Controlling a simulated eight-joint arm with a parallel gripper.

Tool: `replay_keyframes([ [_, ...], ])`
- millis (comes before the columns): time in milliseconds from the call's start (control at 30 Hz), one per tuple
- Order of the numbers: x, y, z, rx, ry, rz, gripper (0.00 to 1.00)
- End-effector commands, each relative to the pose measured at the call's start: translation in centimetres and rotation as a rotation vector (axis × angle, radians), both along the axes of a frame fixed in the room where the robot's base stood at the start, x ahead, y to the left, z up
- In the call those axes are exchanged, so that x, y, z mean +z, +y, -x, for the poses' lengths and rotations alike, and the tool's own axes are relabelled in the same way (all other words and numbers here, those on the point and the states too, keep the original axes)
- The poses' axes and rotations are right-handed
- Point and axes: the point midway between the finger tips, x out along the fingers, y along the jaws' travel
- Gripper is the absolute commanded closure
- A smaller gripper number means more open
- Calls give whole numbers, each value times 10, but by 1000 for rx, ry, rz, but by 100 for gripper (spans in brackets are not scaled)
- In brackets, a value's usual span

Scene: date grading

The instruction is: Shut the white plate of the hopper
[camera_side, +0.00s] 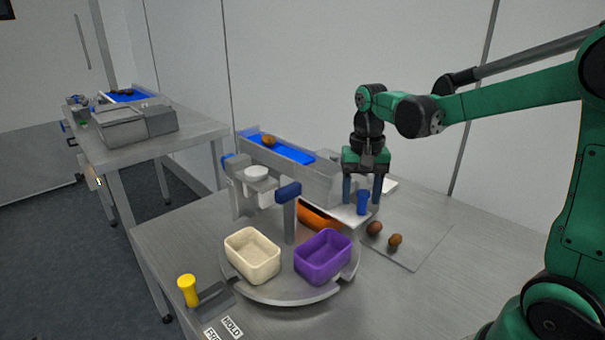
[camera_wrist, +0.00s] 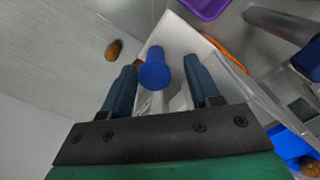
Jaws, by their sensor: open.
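The white plate (camera_side: 343,213) of the hopper lies at the right end of the conveyor housing, with an upright blue knob (camera_side: 362,203) on it. In the wrist view the white plate (camera_wrist: 180,38) shows beyond the blue knob (camera_wrist: 154,70). My gripper (camera_side: 362,196) is open and points down, one dark blue finger on each side of the knob. In the wrist view my gripper (camera_wrist: 161,67) also has the knob between its fingers, with gaps on both sides. The hopper's inside is mostly hidden by my gripper.
Two brown dates (camera_side: 374,228) (camera_side: 395,240) lie on a grey mat right of the plate. An orange bin (camera_side: 318,219) sits below the plate. Cream (camera_side: 253,265) and purple (camera_side: 323,265) tubs stand on a round turntable. A blue-topped post (camera_side: 288,192) rises behind them.

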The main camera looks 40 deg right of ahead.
Motion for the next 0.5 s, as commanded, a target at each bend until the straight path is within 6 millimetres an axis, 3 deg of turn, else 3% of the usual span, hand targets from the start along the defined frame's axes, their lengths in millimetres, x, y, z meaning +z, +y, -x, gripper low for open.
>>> replay_keyframes([
  [233, 32, 0, 0, 0, -1, 0, 45],
  [500, 43, 0, 0, 1, -1, 0, 45],
])
